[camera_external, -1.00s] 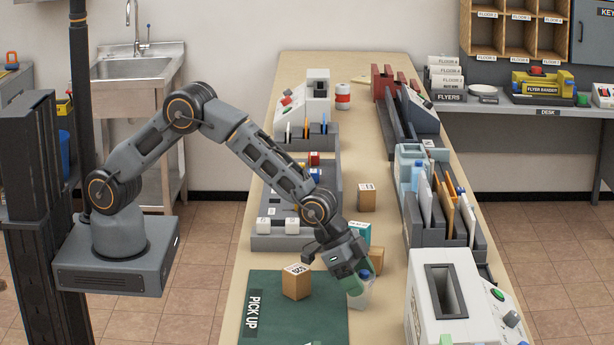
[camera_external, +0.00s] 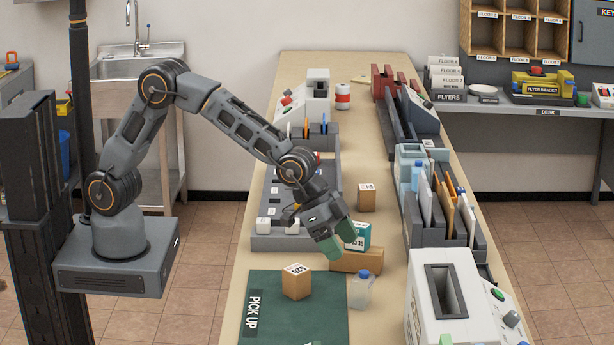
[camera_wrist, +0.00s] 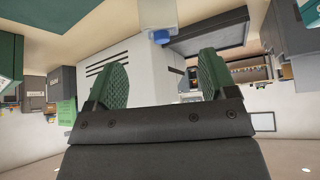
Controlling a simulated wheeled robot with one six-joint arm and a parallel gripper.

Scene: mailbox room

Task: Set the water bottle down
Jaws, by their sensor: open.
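The water bottle (camera_external: 361,290) is clear with a blue cap. It stands upright on the wooden table (camera_external: 385,325), just right of the green pick-up mat (camera_external: 325,322). My gripper (camera_external: 339,238) is open and empty, above and behind the bottle, apart from it. In the wrist view the green finger pads (camera_wrist: 160,82) are spread with nothing between them, and the bottle's blue cap (camera_wrist: 160,37) shows beyond them at the top.
A small cardboard box (camera_external: 296,283) stands on the mat. A longer cardboard box (camera_external: 352,261) and a teal box (camera_external: 359,236) are close beside my gripper. A white slotted machine (camera_external: 447,300) stands to the right.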

